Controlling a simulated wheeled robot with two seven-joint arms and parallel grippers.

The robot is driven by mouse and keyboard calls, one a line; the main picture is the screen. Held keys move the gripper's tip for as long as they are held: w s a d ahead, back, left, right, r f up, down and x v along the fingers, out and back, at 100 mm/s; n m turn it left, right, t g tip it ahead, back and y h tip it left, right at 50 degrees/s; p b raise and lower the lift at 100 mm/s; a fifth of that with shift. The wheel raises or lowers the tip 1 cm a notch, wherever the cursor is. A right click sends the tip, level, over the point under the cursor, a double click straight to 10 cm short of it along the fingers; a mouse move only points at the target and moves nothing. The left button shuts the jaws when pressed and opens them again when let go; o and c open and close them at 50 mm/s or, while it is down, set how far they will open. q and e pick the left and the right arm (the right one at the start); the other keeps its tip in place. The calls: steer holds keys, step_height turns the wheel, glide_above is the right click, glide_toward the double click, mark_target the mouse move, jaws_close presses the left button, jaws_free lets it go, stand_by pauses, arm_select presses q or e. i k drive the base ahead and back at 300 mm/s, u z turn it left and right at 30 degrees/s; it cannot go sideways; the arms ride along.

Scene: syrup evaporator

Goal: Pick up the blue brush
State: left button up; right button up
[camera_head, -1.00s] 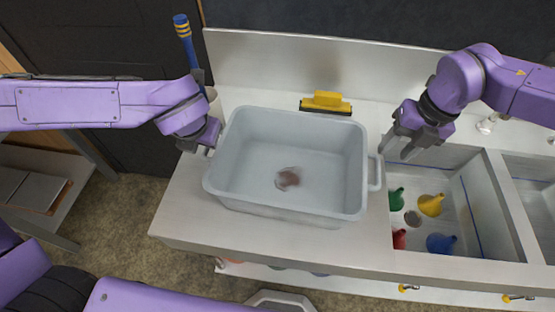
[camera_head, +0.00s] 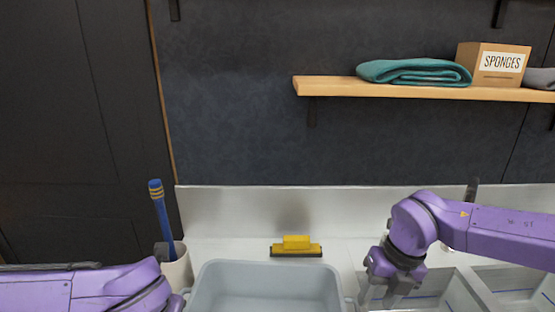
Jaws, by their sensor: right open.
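The blue brush (camera_head: 163,215) has a long blue handle with yellow bands near its top. It stands tilted in a cream cup (camera_head: 176,271) at the back left of the counter, its lower end hidden in the cup. My left arm comes in low at the left, in front of the cup; its gripper is below the picture. My right gripper (camera_head: 383,296) is open and empty, pointing down over the counter and sink edge, to the right of the grey tub and well away from the brush.
A grey tub (camera_head: 266,268) stands on the counter at centre. A yellow squeegee (camera_head: 296,245) lies behind it. Sink basins are at the right. A wooden shelf (camera_head: 335,87) holds a teal towel (camera_head: 414,72) and a sponges box (camera_head: 493,64). A steel backsplash (camera_head: 300,208) rises behind the counter.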

mark_target(155, 187)
steer(key=k, duration=0.9)
